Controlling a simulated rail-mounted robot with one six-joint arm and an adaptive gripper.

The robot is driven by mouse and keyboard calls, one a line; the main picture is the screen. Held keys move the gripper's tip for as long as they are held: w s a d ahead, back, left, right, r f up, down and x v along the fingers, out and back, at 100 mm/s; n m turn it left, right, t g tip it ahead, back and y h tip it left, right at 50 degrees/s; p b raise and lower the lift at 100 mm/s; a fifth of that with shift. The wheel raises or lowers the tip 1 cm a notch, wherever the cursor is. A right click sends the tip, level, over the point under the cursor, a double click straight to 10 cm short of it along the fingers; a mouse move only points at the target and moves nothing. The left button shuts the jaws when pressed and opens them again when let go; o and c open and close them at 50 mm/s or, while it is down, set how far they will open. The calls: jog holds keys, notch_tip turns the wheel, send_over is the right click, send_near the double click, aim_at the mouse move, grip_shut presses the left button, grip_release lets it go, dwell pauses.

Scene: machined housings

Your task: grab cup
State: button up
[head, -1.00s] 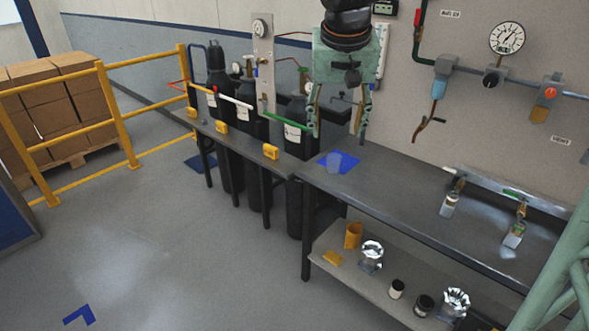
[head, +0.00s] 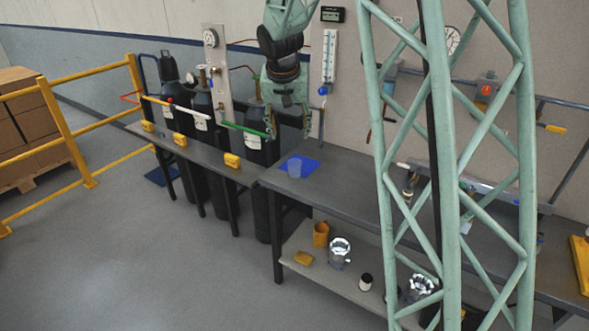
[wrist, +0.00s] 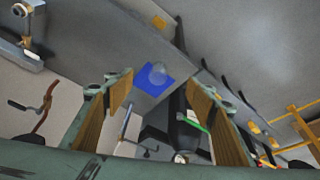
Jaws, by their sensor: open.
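A small translucent cup (head: 295,169) stands on a blue square mat (head: 312,168) at the left end of the grey workbench (head: 345,195). My gripper (head: 288,128) is open and empty, hanging above and behind the cup in the head view, apart from it. In the wrist view the cup (wrist: 157,73) shows on the blue mat (wrist: 145,82), seen between and beyond my open fingers (wrist: 161,95). Nothing hides the cup.
Dark gas cylinders (head: 257,150) and a narrow shelf with yellow boxes (head: 231,160) stand left of the bench. Valves and a thermometer (head: 329,58) are on the wall behind. A lower shelf (head: 290,238) holds an orange cup (head: 321,234) and jars. My lattice column blocks the right.

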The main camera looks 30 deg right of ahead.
jog(key=w+d+f+p, duration=0.1)
jog(key=w+d+f, duration=0.2)
jog(key=w+f, duration=0.2)
jog(key=w+d+f+m+p, duration=0.1)
jog(key=w+d+f+p, duration=0.1)
jog(key=w+f, duration=0.4)
jog(key=shift+w+d+f+m, duration=0.2)
jog(key=shift+d+f+m, duration=0.1)
jog(key=shift+d+f, duration=0.5)
jog(key=shift+f, duration=0.15)
send_near(294, 164)
jog(key=shift+s+f, duration=0.2)
jog(key=shift+f, duration=0.4)
jog(key=shift+s+f, duration=0.15)
jog(key=shift+f, duration=0.45)
jog(key=shift+f, duration=0.1)
jog(key=shift+x, duration=2.5)
jog(key=shift+s, duration=0.15)
jog(key=shift+c, duration=0.4)
